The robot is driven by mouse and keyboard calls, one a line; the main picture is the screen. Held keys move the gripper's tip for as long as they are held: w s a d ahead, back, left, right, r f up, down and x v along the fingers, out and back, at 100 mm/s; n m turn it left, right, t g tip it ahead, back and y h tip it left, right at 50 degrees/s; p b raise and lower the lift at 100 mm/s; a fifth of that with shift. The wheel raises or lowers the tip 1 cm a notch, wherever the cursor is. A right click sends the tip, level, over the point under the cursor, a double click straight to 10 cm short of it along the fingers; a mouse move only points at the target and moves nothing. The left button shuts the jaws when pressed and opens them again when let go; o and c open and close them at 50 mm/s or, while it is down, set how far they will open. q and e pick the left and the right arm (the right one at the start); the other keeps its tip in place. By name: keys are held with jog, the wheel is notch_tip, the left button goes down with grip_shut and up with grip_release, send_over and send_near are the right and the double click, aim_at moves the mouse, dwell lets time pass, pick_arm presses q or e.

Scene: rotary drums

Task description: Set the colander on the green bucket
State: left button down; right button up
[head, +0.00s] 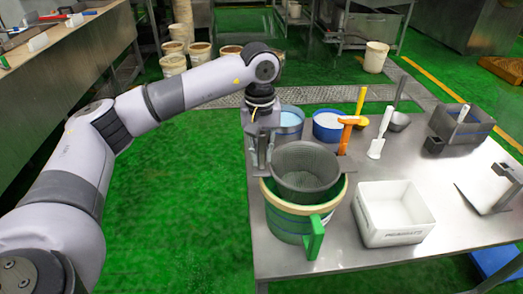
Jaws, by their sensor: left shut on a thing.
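The dark grey mesh colander (306,168) is at the near left of the steel table, over the mouth of the green bucket (287,226). The bucket has a pale rim and a green handle at its front right. The colander's lower part is hidden inside or behind the bucket's rim. I cannot tell whether it rests on the rim or hangs just above it. My left gripper (263,154) points down at the colander's left side and is shut on it. My right gripper is not in view.
A white crate (393,213) stands right of the bucket. Behind are two blue containers (291,122) (328,126), an orange-handled tool (346,133), a white scraper (380,132) and a grey bin (461,124). A white dustpan-like piece (487,186) lies at the right.

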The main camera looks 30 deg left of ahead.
aim_at(261, 132)
pick_arm(q)
jog(key=shift+f+b, duration=0.75)
jog(key=shift+f, duration=0.25)
jog(key=c, duration=1.4)
grip_release()
jog(key=shift+c, duration=0.2)
jog(key=shift+r, duration=0.1)
notch_tip(261, 132, up, 12)
jog(key=shift+s+a, duration=0.1)
